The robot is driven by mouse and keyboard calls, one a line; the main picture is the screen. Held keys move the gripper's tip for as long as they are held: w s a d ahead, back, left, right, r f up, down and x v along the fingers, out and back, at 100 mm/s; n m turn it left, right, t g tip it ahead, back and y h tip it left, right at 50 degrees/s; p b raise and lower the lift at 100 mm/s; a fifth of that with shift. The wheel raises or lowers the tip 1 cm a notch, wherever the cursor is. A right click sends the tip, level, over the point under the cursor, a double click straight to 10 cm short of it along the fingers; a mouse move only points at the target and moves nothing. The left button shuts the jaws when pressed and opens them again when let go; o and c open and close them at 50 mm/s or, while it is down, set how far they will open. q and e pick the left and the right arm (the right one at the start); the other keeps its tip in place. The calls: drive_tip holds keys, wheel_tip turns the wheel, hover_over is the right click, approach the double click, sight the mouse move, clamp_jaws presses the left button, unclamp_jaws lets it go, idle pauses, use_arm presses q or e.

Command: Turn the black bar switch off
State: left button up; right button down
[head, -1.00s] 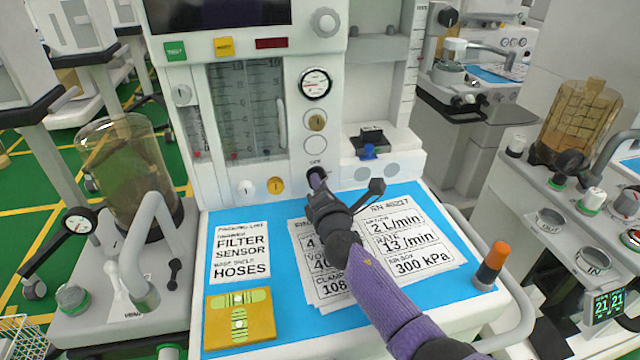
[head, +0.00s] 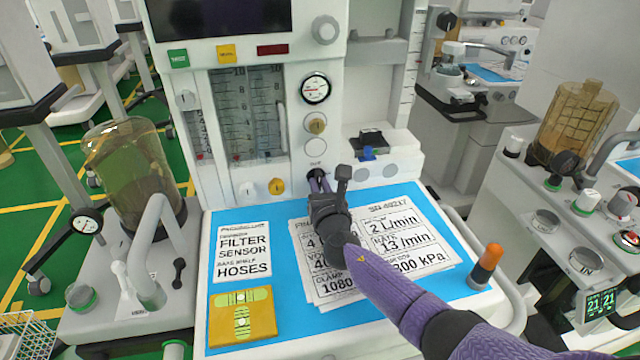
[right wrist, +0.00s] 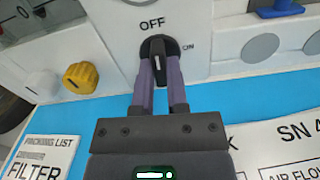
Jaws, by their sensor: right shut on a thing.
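The black bar switch (right wrist: 158,48) is on the white front panel of the machine, with OFF printed above it and ON to its right. It also shows small in the head view (head: 317,173), partly hidden by my gripper. In the right wrist view its bar stands nearly upright, roughly in line with OFF. My right gripper (right wrist: 161,75) is shut on the bar, one purple finger on each side. It shows in the head view (head: 320,183) too, above the blue worktop. My left gripper is not in view.
A yellow knob (right wrist: 81,77) and a white knob (right wrist: 42,83) sit left of the switch. Printed sheets (head: 375,240) and a yellow block (head: 241,316) lie on the blue worktop (head: 300,335). An orange-topped cylinder (head: 487,266) stands at its right edge.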

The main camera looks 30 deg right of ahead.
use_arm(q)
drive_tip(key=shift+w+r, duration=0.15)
use_arm(e)
drive_tip(key=shift+f+n, duration=0.1)
drive_tip(key=shift+n, duration=0.6)
drive_tip(key=c, duration=0.6)
unclamp_jaws()
drive_tip(key=shift+c, duration=0.2)
drive_tip(key=shift+s+p, duration=0.3)
drive_tip(key=shift+p, duration=0.1)
drive_tip(key=p+v, duration=0.3)
drive_tip(key=v, duration=0.5)
drive_tip(key=shift+s+a, duration=0.25)
drive_tip(key=shift+s, duration=0.4)
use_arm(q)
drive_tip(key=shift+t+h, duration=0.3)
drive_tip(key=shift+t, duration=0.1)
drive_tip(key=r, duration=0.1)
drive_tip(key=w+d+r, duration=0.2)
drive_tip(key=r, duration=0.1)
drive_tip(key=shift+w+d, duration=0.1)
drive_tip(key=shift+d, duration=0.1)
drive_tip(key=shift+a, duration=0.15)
